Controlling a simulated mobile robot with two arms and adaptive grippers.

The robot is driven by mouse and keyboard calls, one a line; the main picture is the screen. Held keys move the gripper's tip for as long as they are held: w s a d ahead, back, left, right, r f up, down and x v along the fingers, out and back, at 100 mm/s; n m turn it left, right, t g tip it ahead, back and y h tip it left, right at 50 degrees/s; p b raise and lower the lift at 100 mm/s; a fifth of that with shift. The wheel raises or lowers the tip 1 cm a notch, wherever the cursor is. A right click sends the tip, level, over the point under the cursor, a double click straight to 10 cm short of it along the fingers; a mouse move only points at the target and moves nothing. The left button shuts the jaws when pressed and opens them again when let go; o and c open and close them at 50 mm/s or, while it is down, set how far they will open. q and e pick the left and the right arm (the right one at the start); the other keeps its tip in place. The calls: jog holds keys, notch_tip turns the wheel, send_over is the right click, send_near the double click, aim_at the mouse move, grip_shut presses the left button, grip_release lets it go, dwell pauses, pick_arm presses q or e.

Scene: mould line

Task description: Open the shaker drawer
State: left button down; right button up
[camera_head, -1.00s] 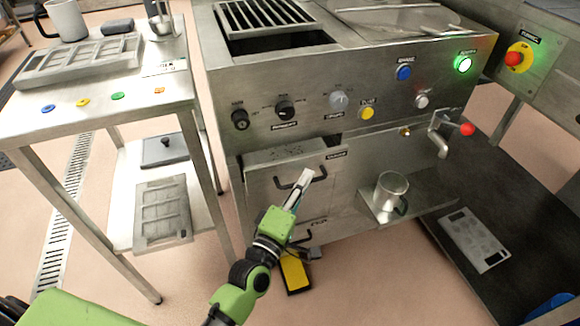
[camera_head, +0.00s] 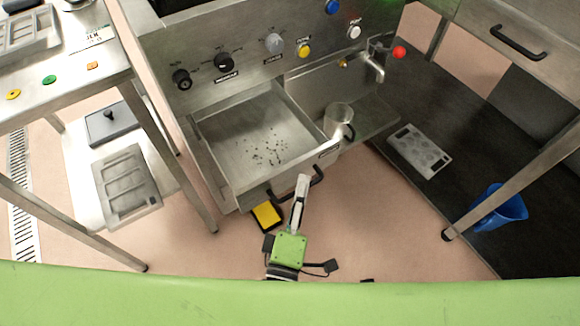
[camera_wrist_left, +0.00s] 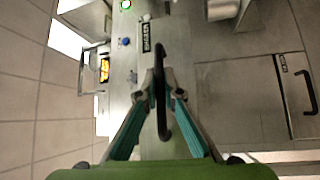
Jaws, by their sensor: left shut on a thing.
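The shaker drawer (camera_head: 262,140) is pulled out of the front of the steel machine, and its open inside shows in the head view. Small dark crumbs lie on its floor. Its black bar handle (camera_head: 318,177) is on the drawer front, and it also shows upright in the left wrist view (camera_wrist_left: 162,85). My left gripper (camera_head: 301,186) is at this handle, shut on it, with the handle between the fingers in the left wrist view (camera_wrist_left: 158,100). My right gripper is not in view.
A metal jug (camera_head: 338,122) stands on a ledge right of the drawer. A yellow pedal (camera_head: 267,215) is on the floor below the drawer. A side table (camera_head: 60,85) stands at left. A blue bucket (camera_head: 502,207) is at right.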

pick_arm(q)
jog(key=shift+s+d, duration=0.35)
jog(key=shift+s, duration=0.2)
jog(key=c, duration=2.4)
grip_release()
jog(key=shift+c, duration=0.2)
jog(key=v, duration=1.2)
jog(key=shift+w+f, duration=0.1)
